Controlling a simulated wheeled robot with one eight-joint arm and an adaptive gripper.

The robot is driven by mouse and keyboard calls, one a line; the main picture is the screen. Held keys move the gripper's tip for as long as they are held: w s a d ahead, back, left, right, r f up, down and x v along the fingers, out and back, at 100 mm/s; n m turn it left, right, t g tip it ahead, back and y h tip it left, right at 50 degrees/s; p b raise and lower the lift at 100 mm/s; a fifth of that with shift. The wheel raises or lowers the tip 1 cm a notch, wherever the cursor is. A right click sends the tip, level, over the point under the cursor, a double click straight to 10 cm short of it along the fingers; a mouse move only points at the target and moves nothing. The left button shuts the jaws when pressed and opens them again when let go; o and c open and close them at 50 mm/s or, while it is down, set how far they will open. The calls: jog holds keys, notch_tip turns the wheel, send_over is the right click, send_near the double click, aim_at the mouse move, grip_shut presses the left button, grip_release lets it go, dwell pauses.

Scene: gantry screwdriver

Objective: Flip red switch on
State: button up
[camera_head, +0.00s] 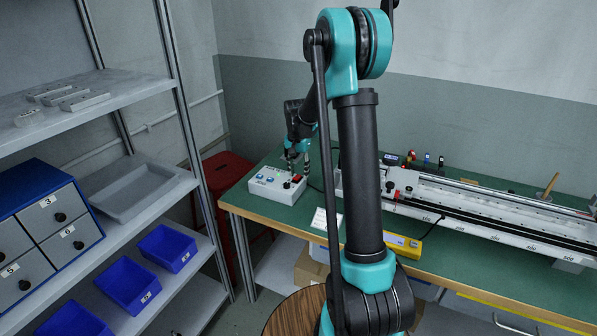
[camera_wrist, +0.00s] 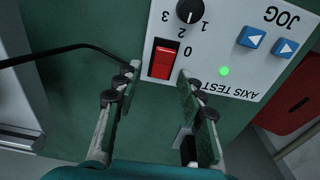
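The red switch (camera_wrist: 163,60) is a red rocker in a black frame on the white control box (camera_wrist: 215,20) in the wrist view. The lettering appears upside down there. My gripper (camera_wrist: 158,75) is open, with one fingertip on each side of the switch's lower edge and nothing between them. I cannot tell whether a fingertip touches the panel. In the head view the control box (camera_head: 270,185) sits on the green bench, with my gripper (camera_head: 297,163) over its right part. The switch (camera_head: 297,179) is small there, and its on or off position is unclear.
The panel has a black knob (camera_wrist: 190,10), blue arrow buttons (camera_wrist: 251,36) and a green light (camera_wrist: 224,71). A black cable (camera_wrist: 60,55) runs left from the box. A long rail unit (camera_head: 480,210) fills the bench's right. A red stool (camera_head: 228,170) and shelves stand left.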

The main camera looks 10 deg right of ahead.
aim_at(298, 176)
notch_tip(298, 176, up, 12)
jog(key=shift+s+a, duration=0.2)
jog(key=shift+s, duration=0.1)
dwell(0.3)
